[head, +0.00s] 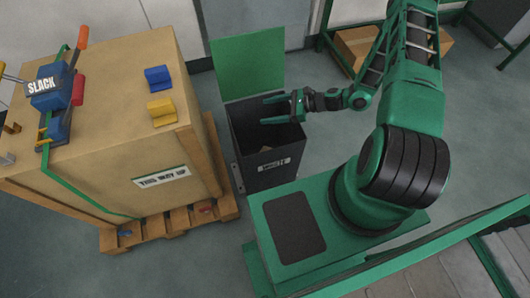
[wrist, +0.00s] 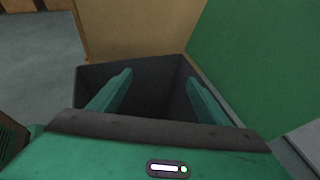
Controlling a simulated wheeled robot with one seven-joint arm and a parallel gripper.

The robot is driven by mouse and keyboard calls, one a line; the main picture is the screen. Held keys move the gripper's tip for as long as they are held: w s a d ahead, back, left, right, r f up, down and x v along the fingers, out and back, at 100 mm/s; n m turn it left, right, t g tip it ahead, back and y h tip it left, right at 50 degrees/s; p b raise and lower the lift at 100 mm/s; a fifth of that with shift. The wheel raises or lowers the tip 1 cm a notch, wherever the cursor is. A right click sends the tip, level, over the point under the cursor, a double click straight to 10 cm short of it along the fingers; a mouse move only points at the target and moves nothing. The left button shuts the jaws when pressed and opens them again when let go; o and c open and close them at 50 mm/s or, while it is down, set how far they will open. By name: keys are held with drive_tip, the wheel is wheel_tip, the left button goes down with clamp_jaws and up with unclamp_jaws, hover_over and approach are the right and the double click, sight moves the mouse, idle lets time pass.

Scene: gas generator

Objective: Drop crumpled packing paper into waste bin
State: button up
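The dark waste bin (head: 264,178), with a white label on its front, stands on the floor right of the crate. Its top is open, and a green panel (head: 248,66) stands upright behind it. My gripper (head: 268,109) is over the bin's opening with its two green fingers spread and nothing between them. In the wrist view the open fingers (wrist: 157,98) point into the dark bin (wrist: 150,75). A small pale patch shows inside the bin in the head view; I cannot tell for sure whether it is crumpled paper. No paper is clear elsewhere.
A large wooden crate (head: 105,140) on a pallet (head: 170,222) stands close left of the bin. A strap tool (head: 55,90), a blue block (head: 158,77) and a yellow block (head: 162,112) are on its top. A cardboard box (head: 357,45) sits at the back right.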

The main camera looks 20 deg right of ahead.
drive_tip(key=shift+d, duration=0.1)
drive_tip(key=v, duration=1)
drive_tip(key=shift+d, duration=0.25)
drive_tip(key=shift+s, duration=0.15)
